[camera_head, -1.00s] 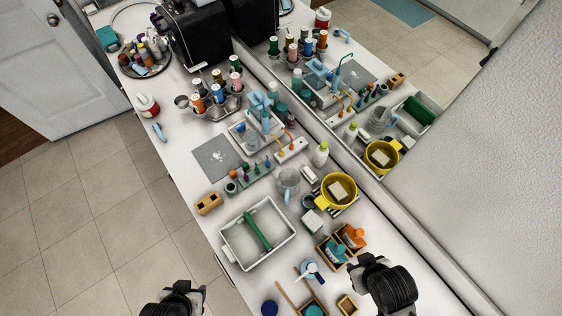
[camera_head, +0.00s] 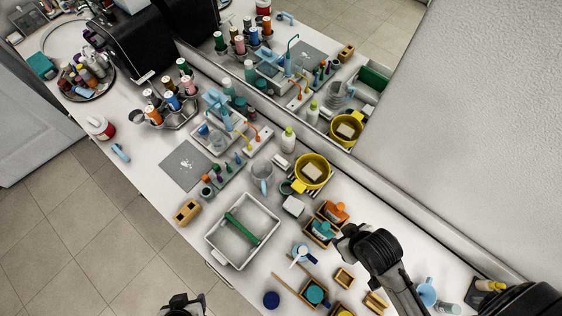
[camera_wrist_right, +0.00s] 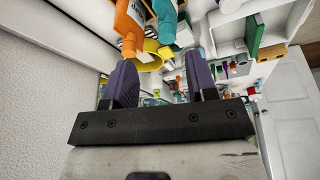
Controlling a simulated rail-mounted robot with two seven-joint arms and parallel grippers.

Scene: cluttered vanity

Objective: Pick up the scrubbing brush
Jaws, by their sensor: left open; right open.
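I cannot tell for sure which item is the scrubbing brush. A small blue and white item with a pale handle (camera_head: 302,254) lies on the counter to the right of the white tray and may be it. My right gripper (camera_wrist_right: 161,78) is open with nothing between its purple fingers. In the head view the right arm hangs over the counter beside the orange and teal bottles, and its fingertips are hidden there. My left gripper (camera_head: 183,304) is open at the bottom edge, in front of the counter and apart from the items.
A white tray (camera_head: 212,238) holds a green bar (camera_head: 242,228). An orange bottle (camera_head: 334,211) and a teal bottle (camera_head: 321,230) stand in wooden boxes beside the right arm. A yellow bowl (camera_head: 325,170) is farther back. A mirror runs behind the counter. A blue lid (camera_head: 271,299) lies near the front.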

